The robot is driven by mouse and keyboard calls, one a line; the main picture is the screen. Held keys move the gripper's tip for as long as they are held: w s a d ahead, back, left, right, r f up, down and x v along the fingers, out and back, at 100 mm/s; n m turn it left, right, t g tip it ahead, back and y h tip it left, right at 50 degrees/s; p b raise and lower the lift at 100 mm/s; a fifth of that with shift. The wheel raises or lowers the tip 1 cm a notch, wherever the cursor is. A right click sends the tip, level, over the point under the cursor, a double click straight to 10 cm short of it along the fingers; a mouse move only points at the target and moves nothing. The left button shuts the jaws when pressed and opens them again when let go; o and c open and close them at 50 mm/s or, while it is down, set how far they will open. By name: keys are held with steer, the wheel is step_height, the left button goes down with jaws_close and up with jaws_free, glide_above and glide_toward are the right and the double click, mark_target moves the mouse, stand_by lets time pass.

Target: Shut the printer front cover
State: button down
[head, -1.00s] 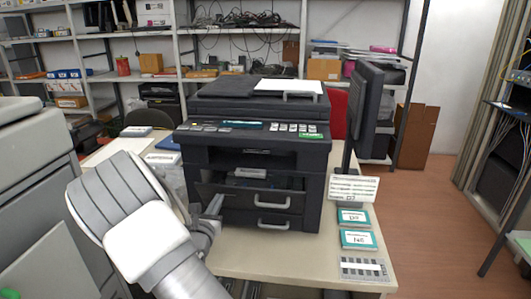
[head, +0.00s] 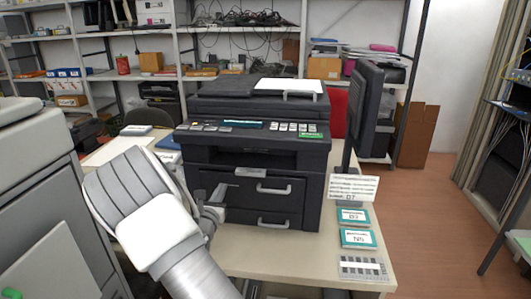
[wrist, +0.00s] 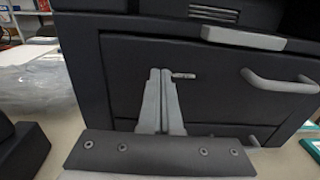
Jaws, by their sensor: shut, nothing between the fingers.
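The black printer (head: 255,150) stands on the table. Its front cover (head: 232,190) is upright and looks flush with the printer's front, with a light grey tab (head: 250,172) at its top edge. The cover also shows in the wrist view (wrist: 215,85), with the grey tab (wrist: 243,38) above. My gripper (head: 222,190) is shut and empty at the left part of the cover. In the wrist view its fingertips (wrist: 160,72) are together against or very close to the cover; contact is hard to tell.
A drawer handle (head: 274,189) sits right of my gripper, with another (head: 273,222) below. A monitor (head: 365,105), a label card (head: 354,187) and teal boxes (head: 358,238) stand on the right side of the table (head: 300,265). A clear plastic bag (wrist: 35,85) lies left of the printer.

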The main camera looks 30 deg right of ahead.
steer(key=p+v, duration=0.1)
steer(key=v, duration=0.7)
stand_by(0.4)
stand_by(0.3)
